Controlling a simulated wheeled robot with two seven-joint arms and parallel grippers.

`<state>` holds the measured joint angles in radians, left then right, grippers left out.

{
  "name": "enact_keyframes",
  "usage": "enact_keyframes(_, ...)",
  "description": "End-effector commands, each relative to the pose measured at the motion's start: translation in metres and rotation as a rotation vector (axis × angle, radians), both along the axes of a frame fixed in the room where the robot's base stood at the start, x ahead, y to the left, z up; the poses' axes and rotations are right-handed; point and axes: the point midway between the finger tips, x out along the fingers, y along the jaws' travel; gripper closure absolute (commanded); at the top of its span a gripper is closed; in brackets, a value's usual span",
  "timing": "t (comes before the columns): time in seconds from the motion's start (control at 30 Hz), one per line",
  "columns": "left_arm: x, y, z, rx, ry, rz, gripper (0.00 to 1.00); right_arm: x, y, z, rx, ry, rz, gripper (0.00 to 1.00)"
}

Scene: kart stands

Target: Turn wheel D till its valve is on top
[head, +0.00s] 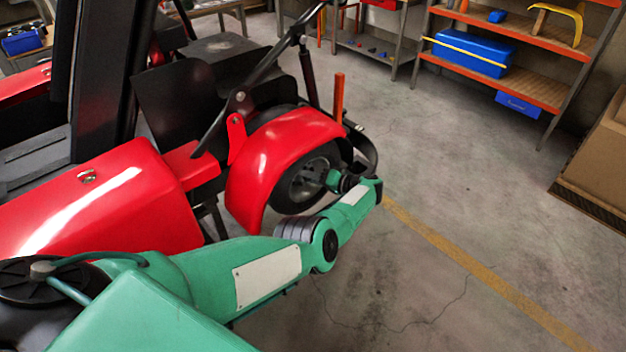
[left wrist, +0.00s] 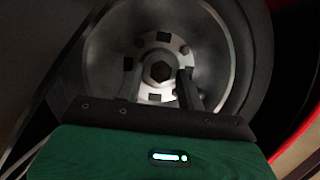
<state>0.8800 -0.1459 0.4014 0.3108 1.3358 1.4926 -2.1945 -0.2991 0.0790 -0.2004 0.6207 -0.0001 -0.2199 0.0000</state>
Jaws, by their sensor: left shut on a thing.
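A dark wheel (head: 303,183) with a grey rim sits under the red fender of the kart; I take it as wheel D, though no letter is readable. My left gripper (head: 337,180) is at the outer side of this wheel, partly hidden by its own wrist. In the left wrist view the wheel's grey rim (left wrist: 107,62) fills the picture, with a pale hub and a dark hex nut in the middle. The left gripper's two fingers (left wrist: 159,78) reach to the hub, one on each side, shut on the wheel there. I cannot make out the valve. My right gripper is not in view.
The red fender (head: 283,140) arches close over the wheel, and an orange post (head: 339,97) stands behind it. The concrete floor (head: 450,180) to the right is clear, with a yellow line. An orange shelf (head: 545,104) and a cardboard box (head: 597,150) stand farther off.

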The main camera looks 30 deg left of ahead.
Motion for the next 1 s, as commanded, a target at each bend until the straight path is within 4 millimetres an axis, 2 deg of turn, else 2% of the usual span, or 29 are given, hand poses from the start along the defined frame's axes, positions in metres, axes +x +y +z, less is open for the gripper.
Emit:
enact_keyframes(0.43, 0.0, 0.001, 0.0, 0.004, 0.007, 0.001, 1.0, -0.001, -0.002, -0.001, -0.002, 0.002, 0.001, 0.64)
enact_keyframes(0.47, 0.0, 0.001, 0.0, 0.004, 0.007, 0.001, 0.57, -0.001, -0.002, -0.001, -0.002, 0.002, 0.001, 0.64)
enact_keyframes(0.8, 0.0, -0.002, 0.001, 0.003, 0.007, -0.001, 0.57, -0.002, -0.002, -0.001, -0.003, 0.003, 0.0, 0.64)
enact_keyframes(0.87, 0.0, -0.007, 0.001, 0.002, 0.007, -0.001, 0.57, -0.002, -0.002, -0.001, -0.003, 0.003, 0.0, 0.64)
enact_keyframes(1.0, 0.0, -0.03, 0.005, 0.0, 0.006, -0.001, 0.57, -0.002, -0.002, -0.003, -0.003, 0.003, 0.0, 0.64)
